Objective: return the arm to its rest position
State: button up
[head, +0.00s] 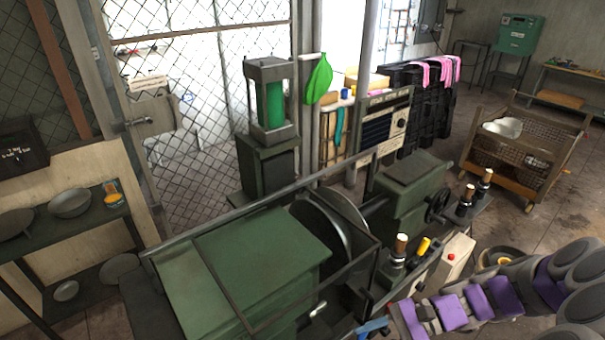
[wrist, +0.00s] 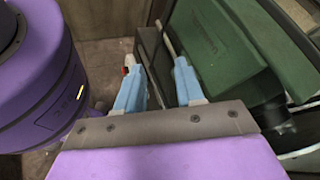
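My gripper (wrist: 156,72) shows in the wrist view with its two light blue fingers apart and nothing between them. In the head view the blue tip of my gripper (head: 374,328) shows at the bottom edge, in front of the green spinning machine (head: 235,262). My arm, purple and grey, reaches in from the lower right. The machine holds a large round metal disc or bowl (head: 327,228) inside a dark frame. The machine's green casing (wrist: 222,50) fills the right of the wrist view, close beyond the fingers.
Levers and a control box with a red button (head: 452,258) stand close to my arm. A wire-mesh cart (head: 520,160) with a pale bowl (head: 502,127) is at the right. A shelf (head: 75,225) with metal bowls is at the left. Open floor lies around the cart.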

jog(key=s+r+n+h+b, duration=0.1)
jog(key=s+r+n+h, duration=0.1)
jog(key=s+n+h, duration=0.3)
jog(key=s+r+n+h+b, duration=0.2)
jog(key=s+n+h, duration=0.3)
jog(key=s+h, duration=0.3)
jog(key=s+r, duration=0.1)
jog(key=s, duration=0.2)
jog(key=shift+s+r+n, duration=0.25)
jog(key=shift+r+n, duration=0.1)
jog(key=shift+n, duration=0.05)
